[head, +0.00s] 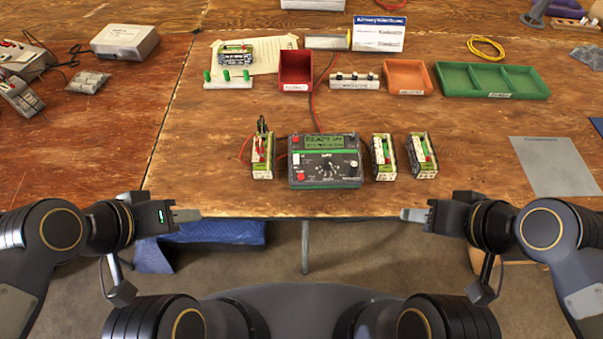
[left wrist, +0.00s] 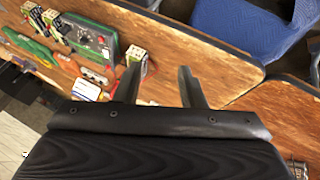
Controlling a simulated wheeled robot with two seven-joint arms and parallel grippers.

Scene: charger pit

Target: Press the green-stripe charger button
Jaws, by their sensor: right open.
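Which button bears the green stripe is too small to tell. The charger also shows in the left wrist view (left wrist: 90,38). My left gripper (head: 187,215) is at the table's front edge, left of the charger, touching nothing visible; in the left wrist view (left wrist: 160,88) its fingers are apart and empty. My right gripper (head: 415,215) is open at the front edge, right of the charger.
A battery pack with leads (head: 262,156) stands left of the charger; two more packs (head: 384,157) (head: 422,155) stand right. Behind are a red bin (head: 295,85), an orange bin (head: 407,93) and a green tray (head: 462,92). A grey mat (head: 555,168) lies right. The left front tabletop is clear.

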